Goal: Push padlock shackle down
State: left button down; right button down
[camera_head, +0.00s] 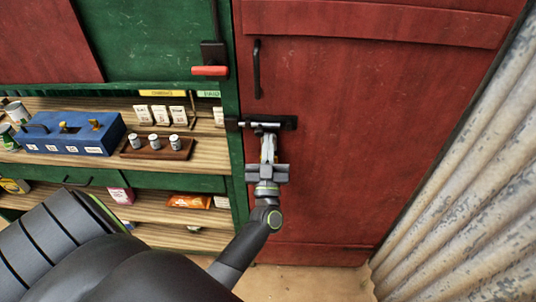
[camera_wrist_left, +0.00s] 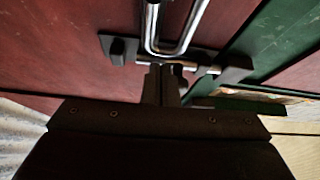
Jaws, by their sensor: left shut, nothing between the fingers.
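A silver U-shaped shackle (camera_wrist_left: 178,42) shows large in the left wrist view, at a dark bolt plate (camera_wrist_left: 122,46) with a silver rod. In the head view the dark bolt (camera_head: 287,123) lies across the red door's left edge. My left gripper (camera_head: 268,148) is upright just below the bolt, shut and empty. Its fingertips (camera_wrist_left: 163,72) are close to the shackle's bend in the left wrist view; I cannot tell whether they touch. I cannot make out the padlock's body. My right gripper is not in view.
The red door (camera_head: 350,160) has a dark handle (camera_head: 257,70). Left of it, a green stall holds a blue box (camera_head: 70,147), a wooden block with small weights (camera_head: 158,152) and a red-handled lever (camera_head: 210,71). Corrugated metal (camera_head: 465,180) stands at right.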

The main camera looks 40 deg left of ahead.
aim_at(269, 130)
pick_arm(q)
jog(key=shift+x, duration=0.8)
jog(key=shift+f, duration=0.15)
notch_tip(269, 130, down, 3)
jog(key=shift+f+b, duration=0.2)
jog(key=shift+b, duration=0.85)
jog(key=shift+r, duration=0.1)
jog(key=shift+s, duration=0.1)
